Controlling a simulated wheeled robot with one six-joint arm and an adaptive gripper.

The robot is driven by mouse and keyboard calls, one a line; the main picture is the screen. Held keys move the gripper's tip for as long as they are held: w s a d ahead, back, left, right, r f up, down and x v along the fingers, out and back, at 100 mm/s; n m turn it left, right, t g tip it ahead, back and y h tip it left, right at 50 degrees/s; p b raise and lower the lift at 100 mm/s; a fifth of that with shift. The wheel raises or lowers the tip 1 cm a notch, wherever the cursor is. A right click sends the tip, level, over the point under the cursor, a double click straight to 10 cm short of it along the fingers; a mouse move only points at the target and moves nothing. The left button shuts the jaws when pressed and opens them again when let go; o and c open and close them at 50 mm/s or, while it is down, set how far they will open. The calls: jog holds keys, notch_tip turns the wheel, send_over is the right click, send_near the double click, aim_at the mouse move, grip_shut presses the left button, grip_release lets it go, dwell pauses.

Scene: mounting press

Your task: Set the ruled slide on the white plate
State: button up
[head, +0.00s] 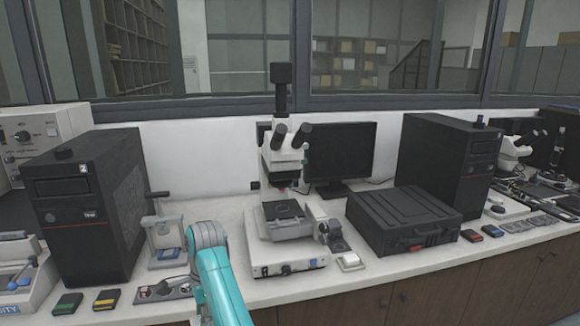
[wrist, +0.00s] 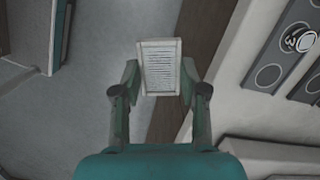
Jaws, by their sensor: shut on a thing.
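In the wrist view the ruled slide (wrist: 160,67), a pale framed rectangle with fine parallel lines, sits between the two fingertips of my gripper (wrist: 159,80). My gripper is shut on its sides. The slide is in the air over the floor and the brown cabinet front, left of the counter edge. In the head view my teal arm hides the gripper and slide. A small press (head: 163,232) with a pale base stands on the counter behind my arm. A small white square piece (head: 350,261) lies right of the microscope. I cannot tell which surface is the white plate.
A dark tray with round wells (wrist: 298,48) lies on the counter; it also shows in the head view (head: 163,291). A microscope (head: 285,225), a black case (head: 402,219) and computer towers (head: 85,205) crowd the counter. Small coloured boxes (head: 107,300) lie near the front edge.

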jog(key=d+f+n, duration=0.3)
jog(key=d+f, duration=0.4)
jog(key=d, duration=0.4)
jog(key=d+f+n+g+h, duration=0.1)
jog(key=d+f+n, duration=0.2)
jog(key=d+f, duration=0.5)
jog(key=d+f+n, duration=0.3)
jog(key=d+f, duration=0.2)
jog(key=d, duration=0.8)
jog(key=s+d+f+n, duration=0.3)
jog(key=s+d+f, duration=0.15)
jog(key=d, duration=0.35)
jog(key=s+f, duration=0.4)
jog(key=s, duration=0.6)
jog(key=shift+f+h, duration=0.15)
jog(key=shift+h, duration=0.15)
